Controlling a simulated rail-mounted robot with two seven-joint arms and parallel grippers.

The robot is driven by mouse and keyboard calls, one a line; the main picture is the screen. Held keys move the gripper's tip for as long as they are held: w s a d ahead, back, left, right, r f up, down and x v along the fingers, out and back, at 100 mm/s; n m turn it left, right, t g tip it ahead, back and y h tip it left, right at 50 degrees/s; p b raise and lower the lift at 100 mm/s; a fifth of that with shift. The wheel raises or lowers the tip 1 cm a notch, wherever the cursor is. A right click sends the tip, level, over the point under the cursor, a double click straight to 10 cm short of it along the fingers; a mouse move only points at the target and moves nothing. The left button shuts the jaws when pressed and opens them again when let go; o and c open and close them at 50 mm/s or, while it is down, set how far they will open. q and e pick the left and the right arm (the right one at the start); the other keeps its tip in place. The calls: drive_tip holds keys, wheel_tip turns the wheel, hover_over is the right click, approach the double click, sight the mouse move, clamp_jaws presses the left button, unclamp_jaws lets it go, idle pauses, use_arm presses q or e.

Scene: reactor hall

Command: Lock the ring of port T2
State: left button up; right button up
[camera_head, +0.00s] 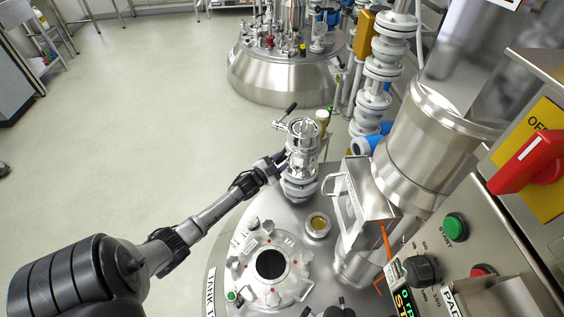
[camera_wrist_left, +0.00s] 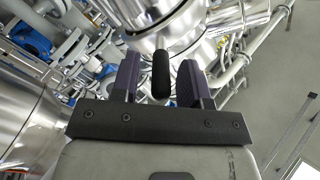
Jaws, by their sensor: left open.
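A steel port fitting (camera_head: 302,145) stands upright on the tank top, with a lever with a black grip (camera_head: 291,108) at its upper left. My left gripper (camera_head: 279,159) is at the left side of this fitting, its tips close to it. In the left wrist view my left gripper (camera_wrist_left: 160,82) is open, with a black handle (camera_wrist_left: 161,72) between its two fingers, not clamped. Shiny round steel parts are behind the handle. The port's ring is partly hidden by the gripper, and I cannot read a T2 mark on the port.
The tank top has a round hatch (camera_head: 270,264) and a small sight glass (camera_head: 318,224). A steel box with a handle (camera_head: 360,200) stands right of the port. A control panel (camera_head: 470,255) fills the lower right.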

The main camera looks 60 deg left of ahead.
use_arm(q)
drive_tip(key=shift+w+a, duration=0.2)
drive_tip(key=shift+w, duration=0.4)
drive_tip(key=shift+c, duration=0.5)
clamp_jaws()
